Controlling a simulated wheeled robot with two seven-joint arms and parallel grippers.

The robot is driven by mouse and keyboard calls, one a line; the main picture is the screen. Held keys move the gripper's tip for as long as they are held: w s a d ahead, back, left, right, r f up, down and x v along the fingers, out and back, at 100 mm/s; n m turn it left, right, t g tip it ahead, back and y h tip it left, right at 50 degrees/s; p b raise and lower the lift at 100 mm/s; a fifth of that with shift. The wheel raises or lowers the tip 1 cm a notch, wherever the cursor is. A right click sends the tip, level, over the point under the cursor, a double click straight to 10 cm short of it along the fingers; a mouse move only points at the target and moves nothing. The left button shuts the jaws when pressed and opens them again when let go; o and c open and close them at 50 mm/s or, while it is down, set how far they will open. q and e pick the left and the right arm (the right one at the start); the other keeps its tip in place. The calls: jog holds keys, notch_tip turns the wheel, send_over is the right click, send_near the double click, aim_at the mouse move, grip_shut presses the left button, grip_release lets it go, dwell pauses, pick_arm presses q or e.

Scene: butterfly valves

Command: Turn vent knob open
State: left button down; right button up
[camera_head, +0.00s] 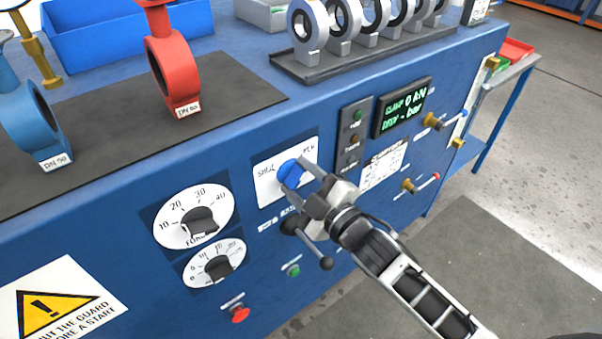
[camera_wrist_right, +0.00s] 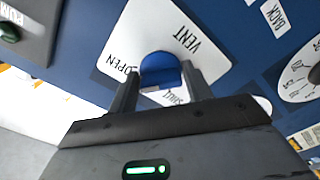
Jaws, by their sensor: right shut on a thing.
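The vent knob (camera_head: 289,172) is a blue knob on a white label plate (camera_head: 268,187) on the front of the blue panel. In the right wrist view the blue knob (camera_wrist_right: 160,70) sits between my fingers, and the plate (camera_wrist_right: 128,40) reads VENT, OPEN and a partly hidden word. My right gripper (camera_head: 297,178) is shut on the knob, with one finger on each side of it. The fingers (camera_wrist_right: 160,90) cover part of the plate. My left gripper is not in view.
Two white dials (camera_head: 175,222) (camera_head: 198,268) with dark knobs are left of the vent plate. A red button (camera_head: 240,315) and a green button (camera_head: 293,270) are below. A display (camera_head: 402,106) and brass fittings (camera_head: 431,120) are to the right. Valves stand on top.

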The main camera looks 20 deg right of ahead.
jog(key=m, duration=0.4)
jog(key=shift+f+p, duration=0.1)
jog(key=shift+p, duration=0.2)
jog(key=shift+a, duration=0.1)
dwell(0.4)
jog(key=o, duration=0.8)
jog(key=shift+o, duration=0.2)
jog(key=shift+s, duration=0.15)
jog(key=b+v, duration=0.2)
jog(key=v, duration=1.3)
jog(key=shift+s, duration=0.35)
